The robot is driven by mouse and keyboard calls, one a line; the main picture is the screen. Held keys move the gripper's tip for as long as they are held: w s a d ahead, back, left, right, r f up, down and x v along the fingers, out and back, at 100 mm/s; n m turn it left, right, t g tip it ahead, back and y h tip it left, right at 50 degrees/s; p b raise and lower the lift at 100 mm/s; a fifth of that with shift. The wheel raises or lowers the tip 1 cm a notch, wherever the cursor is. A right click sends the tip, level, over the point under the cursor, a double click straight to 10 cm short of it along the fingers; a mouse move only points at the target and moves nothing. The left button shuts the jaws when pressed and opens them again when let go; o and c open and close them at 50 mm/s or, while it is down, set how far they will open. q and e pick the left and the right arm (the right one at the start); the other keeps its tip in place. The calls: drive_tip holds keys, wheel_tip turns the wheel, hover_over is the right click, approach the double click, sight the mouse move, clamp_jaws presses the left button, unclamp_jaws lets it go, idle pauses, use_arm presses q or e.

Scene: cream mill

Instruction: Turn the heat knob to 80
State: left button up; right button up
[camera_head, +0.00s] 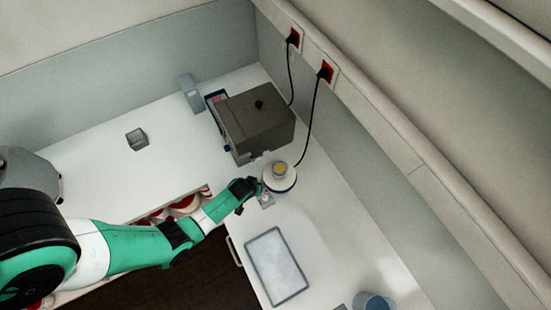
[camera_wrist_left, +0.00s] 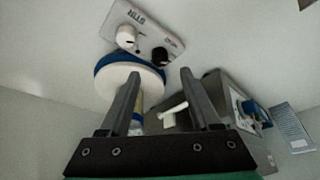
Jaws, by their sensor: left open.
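A white round stirrer-heater with a blue band (camera_head: 281,180) stands on the white counter. In the left wrist view its round top (camera_wrist_left: 128,80) and its control panel (camera_wrist_left: 148,19) show, with lettering that seems to read STIR, a white knob (camera_wrist_left: 126,37) and a black knob (camera_wrist_left: 160,56). I cannot tell which knob is the heat one, and no dial reading is legible. My left gripper (camera_head: 250,193) is at the left side of the heater; its two fingers are apart and empty in the wrist view (camera_wrist_left: 160,74), pointing towards the knobs. Contact cannot be made out. My right gripper is not in view.
A grey-brown box machine (camera_head: 255,118) stands behind the heater, with a black cable to wall sockets. A framed pale tray (camera_head: 277,266) lies in front, and a blue beaker (camera_head: 372,303) stands at the bottom.

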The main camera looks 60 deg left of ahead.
use_arm(q)
drive_tip(key=shift+w+f+b, duration=0.2)
drive_tip(key=shift+f+b, duration=0.9)
drive_tip(key=shift+f, duration=0.1)
drive_tip(key=b+x, duration=0.2)
drive_tip(key=shift+w+a+f, duration=0.1)
drive_tip(key=shift+a+f, duration=0.05)
drive_tip(key=shift+a, duration=0.15)
drive_tip(key=shift+w+a+f+b, duration=0.25)
drive_tip(key=shift+f+b, duration=0.25)
drive_tip(key=shift+b, duration=0.2)
drive_tip(key=shift+r, duration=0.1)
clamp_jaws()
